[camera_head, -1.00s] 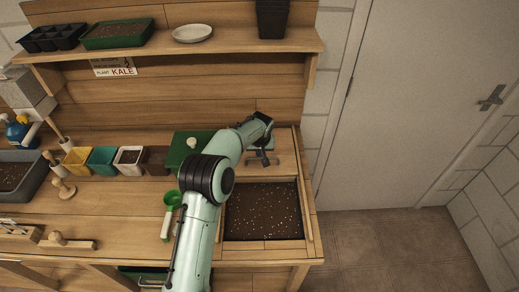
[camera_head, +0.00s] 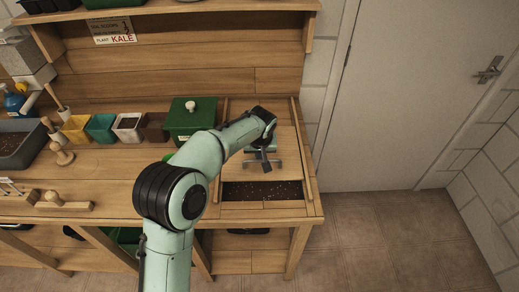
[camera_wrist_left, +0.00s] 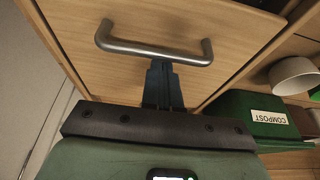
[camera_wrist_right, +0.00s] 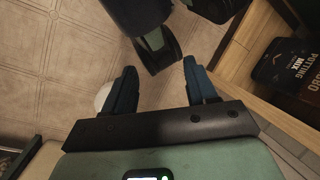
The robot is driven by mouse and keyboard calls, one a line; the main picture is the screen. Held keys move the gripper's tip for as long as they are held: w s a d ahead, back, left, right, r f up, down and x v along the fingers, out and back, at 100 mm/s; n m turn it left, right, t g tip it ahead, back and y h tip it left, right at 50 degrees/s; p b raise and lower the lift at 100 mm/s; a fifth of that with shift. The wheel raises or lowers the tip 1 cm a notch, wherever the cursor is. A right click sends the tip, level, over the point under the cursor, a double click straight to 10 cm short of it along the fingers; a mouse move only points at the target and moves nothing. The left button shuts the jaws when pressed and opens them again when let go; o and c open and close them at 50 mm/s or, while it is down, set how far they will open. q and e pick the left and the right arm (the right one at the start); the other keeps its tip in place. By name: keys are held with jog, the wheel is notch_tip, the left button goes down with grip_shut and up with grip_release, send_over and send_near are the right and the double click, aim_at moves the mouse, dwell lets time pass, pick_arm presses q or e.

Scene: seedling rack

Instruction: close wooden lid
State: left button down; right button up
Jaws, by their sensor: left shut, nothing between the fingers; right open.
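The wooden lid (camera_head: 287,147) lies over the back part of the soil bin. A strip of dark soil (camera_head: 262,191) shows in front of it. In the left wrist view, a metal bar handle (camera_wrist_left: 155,52) stands on the lid (camera_wrist_left: 150,20). My left gripper (camera_head: 263,160) is over the lid at its handle. Its fingers (camera_wrist_left: 162,85) are shut with nothing between them, close against the handle's bar; contact is hard to tell. My right gripper (camera_wrist_right: 158,75) is open and empty, above the tiled floor beside the bench's lower shelf.
A green compost box (camera_head: 185,121) with a knob stands left of the lid. Several small pots (camera_head: 102,127) line the bench further left. Wooden rails (camera_head: 305,150) flank the lid. A potting mix bag (camera_wrist_right: 285,65) sits on the lower shelf. Floor to the right is clear.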

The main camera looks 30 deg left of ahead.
aim_at(261, 175)
pick_arm(q)
jog(key=s+d+b, duration=0.1)
jog(key=s, duration=0.1)
jog(key=s+d+b, duration=0.3)
jog(key=s, duration=0.2)
jog(key=shift+d+f, duration=0.2)
jog(key=shift+d, duration=0.1)
